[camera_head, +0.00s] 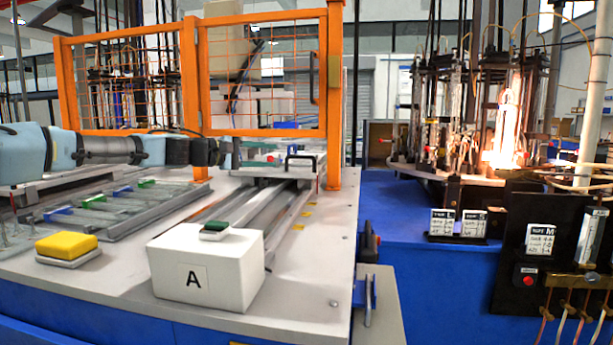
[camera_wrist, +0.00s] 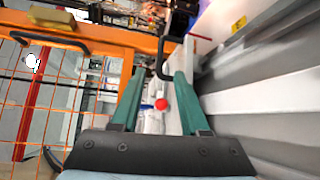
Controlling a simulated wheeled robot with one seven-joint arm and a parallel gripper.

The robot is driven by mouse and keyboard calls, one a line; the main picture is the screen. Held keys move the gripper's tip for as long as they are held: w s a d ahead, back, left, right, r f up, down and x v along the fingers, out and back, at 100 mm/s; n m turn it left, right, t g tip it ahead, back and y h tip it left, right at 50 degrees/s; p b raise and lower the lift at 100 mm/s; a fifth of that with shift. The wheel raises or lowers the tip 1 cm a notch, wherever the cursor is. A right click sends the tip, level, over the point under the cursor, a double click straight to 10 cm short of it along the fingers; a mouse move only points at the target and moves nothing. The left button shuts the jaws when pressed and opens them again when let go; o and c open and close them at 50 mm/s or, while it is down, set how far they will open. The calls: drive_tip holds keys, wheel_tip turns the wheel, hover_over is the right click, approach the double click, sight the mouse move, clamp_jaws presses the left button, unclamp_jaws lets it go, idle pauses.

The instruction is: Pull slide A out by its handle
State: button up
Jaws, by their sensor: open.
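Slide A's pale carriage (camera_head: 268,171) sits at the far end of its rails, by the orange frame. Its black bar handle (camera_head: 301,156) stands on top at the right. My gripper (camera_head: 262,151) reaches in from the left, level with the carriage top. In the wrist view, my gripper (camera_wrist: 160,75) is open, with two green fingers apart. The black handle (camera_wrist: 164,58) shows at the fingertips, close to the right finger. I cannot tell whether it lies between them or just beyond. A red knob (camera_wrist: 162,104) shows between the fingers.
A white box marked A (camera_head: 206,275), with a green button (camera_head: 215,227), stands at the rails' near end. A yellow button (camera_head: 66,244) lies to its left. An orange mesh gate (camera_head: 262,70) stands behind. A glowing burner (camera_head: 505,135) is at the right.

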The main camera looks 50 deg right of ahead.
sight(298, 157)
drive_tip(key=p+x, duration=0.3)
drive_tip(key=x, duration=0.8)
drive_tip(key=shift+f, duration=0.1)
drive_tip(key=shift+c, duration=0.2)
clamp_jaws()
idle(0.9)
